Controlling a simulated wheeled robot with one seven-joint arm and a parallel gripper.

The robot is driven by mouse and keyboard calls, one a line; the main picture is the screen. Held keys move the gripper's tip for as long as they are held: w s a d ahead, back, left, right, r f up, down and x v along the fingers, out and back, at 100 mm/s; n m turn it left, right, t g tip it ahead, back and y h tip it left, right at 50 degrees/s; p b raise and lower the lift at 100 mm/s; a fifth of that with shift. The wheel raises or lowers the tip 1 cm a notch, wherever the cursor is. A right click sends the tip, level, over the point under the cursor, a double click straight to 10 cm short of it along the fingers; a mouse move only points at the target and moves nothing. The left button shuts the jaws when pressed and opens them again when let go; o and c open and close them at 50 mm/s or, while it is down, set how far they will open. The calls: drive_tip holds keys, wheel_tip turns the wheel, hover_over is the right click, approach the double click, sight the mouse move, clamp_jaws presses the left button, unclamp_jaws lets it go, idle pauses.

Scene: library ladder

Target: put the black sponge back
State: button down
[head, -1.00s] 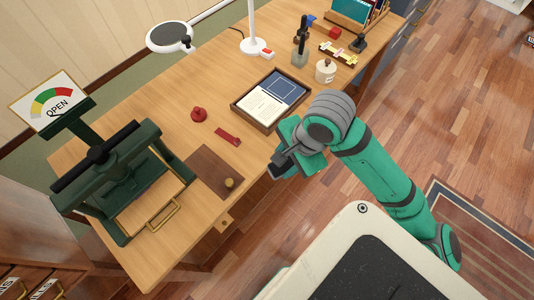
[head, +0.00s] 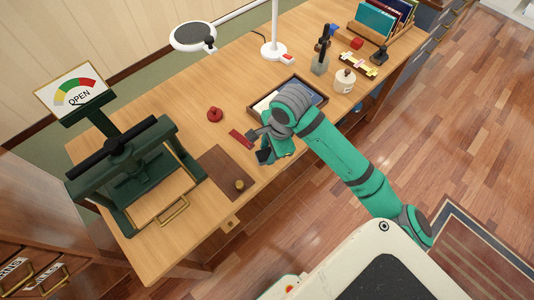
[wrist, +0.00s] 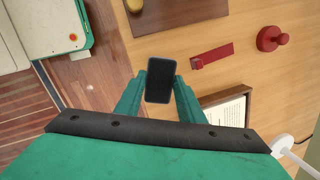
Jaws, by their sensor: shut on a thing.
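The black sponge (wrist: 160,80) shows in the wrist view as a dark block with a lighter edge. It sits between the two green fingers of my gripper (wrist: 160,92), which is shut on it. In the head view my gripper (head: 264,146) is over the front edge of the wooden desk, just right of a red bar (head: 241,139). The sponge is hard to make out there against the dark fingers.
A brown board (head: 225,172) with a small brass knob (head: 239,184) lies left of my gripper, beside the green press (head: 135,175). A red knobbed piece (head: 215,114) stands behind. A framed tray (head: 259,101) is partly hidden by my arm. Bare desk shows between these.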

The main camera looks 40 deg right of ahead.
sight(267, 155)
drive_tip(key=shift+w+d+f, duration=0.15)
drive_tip(key=shift+w+f, duration=0.4)
drive_tip(key=shift+f, duration=0.15)
drive_tip(key=shift+x, duration=1.65)
drive_tip(key=shift+s+d+f, duration=0.1)
drive_tip(key=shift+s+d, duration=0.05)
drive_tip(key=c, duration=1.2)
unclamp_jaws()
drive_tip(key=v, duration=1.2)
